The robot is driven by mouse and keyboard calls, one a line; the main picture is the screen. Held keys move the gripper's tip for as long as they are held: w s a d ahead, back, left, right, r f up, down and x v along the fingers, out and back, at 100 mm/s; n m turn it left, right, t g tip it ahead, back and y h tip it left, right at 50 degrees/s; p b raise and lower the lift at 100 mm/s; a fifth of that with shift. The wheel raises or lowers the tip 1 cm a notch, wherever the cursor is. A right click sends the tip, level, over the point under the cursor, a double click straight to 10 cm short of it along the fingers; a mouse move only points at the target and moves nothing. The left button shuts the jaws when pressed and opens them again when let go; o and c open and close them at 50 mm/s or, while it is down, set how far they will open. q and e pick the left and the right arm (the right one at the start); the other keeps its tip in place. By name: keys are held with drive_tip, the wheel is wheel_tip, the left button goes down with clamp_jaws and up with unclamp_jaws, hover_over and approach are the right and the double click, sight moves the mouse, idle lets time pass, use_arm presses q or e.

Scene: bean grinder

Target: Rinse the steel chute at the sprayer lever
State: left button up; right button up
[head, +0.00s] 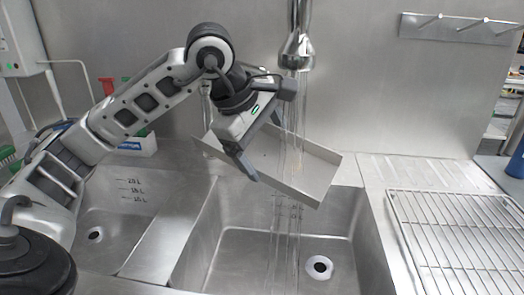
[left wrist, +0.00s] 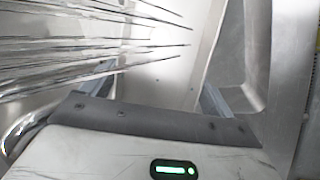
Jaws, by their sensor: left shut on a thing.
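The steel chute (head: 312,172), a shallow tray with raised sides, is held tilted above the right sink basin, its right end lower. My left gripper (head: 258,143) is shut on it near its middle. Water streams (head: 290,110) fall from the sprayer head (head: 298,52) onto or past the chute and on into the basin. In the left wrist view the chute (left wrist: 160,62) lies between my fingers (left wrist: 155,92), with water streaks (left wrist: 90,40) at the left. The sprayer's lever cannot be made out. My right gripper is out of view.
The right basin (head: 250,250) has a round drain (head: 319,267); a second basin (head: 110,225) lies left. A wire rack (head: 460,240) is on the right counter. Coloured items in a white holder (head: 142,144) stand behind the arm. A peg rail (head: 460,27) is on the wall.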

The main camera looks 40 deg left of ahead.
use_arm(q)
drive_tip(key=shift+w+d, duration=0.2)
drive_tip(key=shift+w, duration=0.1)
drive_tip(key=shift+s, duration=0.1)
drive_tip(key=shift+s+a+b, duration=0.35)
drive_tip(key=shift+s, duration=0.05)
drive_tip(key=s+d+p, duration=0.1)
drive_tip(key=s+d, duration=0.4)
drive_tip(key=d, duration=0.1)
drive_tip(key=shift+d, duration=0.15)
idle(0.7)
idle(1.1)
drive_tip(key=shift+r, duration=0.1)
